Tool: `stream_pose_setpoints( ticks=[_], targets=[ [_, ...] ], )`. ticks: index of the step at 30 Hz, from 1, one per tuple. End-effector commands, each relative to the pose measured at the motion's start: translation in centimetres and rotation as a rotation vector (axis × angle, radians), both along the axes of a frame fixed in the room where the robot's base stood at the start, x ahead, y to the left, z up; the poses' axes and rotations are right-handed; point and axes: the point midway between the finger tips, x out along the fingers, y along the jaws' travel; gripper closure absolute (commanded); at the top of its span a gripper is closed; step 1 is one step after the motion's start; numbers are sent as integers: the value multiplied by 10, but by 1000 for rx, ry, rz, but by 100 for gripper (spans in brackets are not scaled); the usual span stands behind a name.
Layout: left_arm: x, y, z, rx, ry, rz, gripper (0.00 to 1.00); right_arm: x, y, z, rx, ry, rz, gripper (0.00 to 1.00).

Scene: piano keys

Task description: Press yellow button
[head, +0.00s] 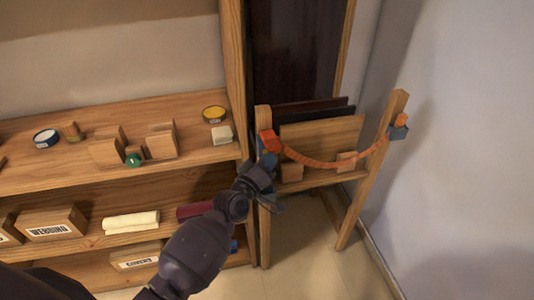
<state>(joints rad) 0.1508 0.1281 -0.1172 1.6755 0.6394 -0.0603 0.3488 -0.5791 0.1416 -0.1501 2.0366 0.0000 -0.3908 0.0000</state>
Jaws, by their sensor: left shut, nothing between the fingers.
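A round yellow-topped thing (214,113) with a dark rim sits at the right end of the upper wooden shelf; it looks like a tin or a button, and I cannot tell which. My left arm comes up from the bottom. My left gripper (267,162) is shut and empty in front of the left post of a wooden stand, to the right of and below the yellow thing in the picture and apart from it. Whether it touches the post I cannot tell. My right gripper is out of view.
The wooden stand (346,220) carries an orange strap (325,164) between its posts. The upper shelf (190,110) holds a pale block (222,135), wooden blocks (161,141) and a blue-rimmed tin (46,138). Labelled boxes (52,224) stand below. Floor shows at the stand's feet.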

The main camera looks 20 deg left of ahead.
Motion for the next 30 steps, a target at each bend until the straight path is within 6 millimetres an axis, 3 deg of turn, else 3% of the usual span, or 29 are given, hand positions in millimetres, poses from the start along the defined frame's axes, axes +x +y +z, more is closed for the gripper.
stream_pose_setpoints(
  ticks=[30],
  targets=[
    [-15,-10,1,0,-1,1,100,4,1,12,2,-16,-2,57]
  ],
)
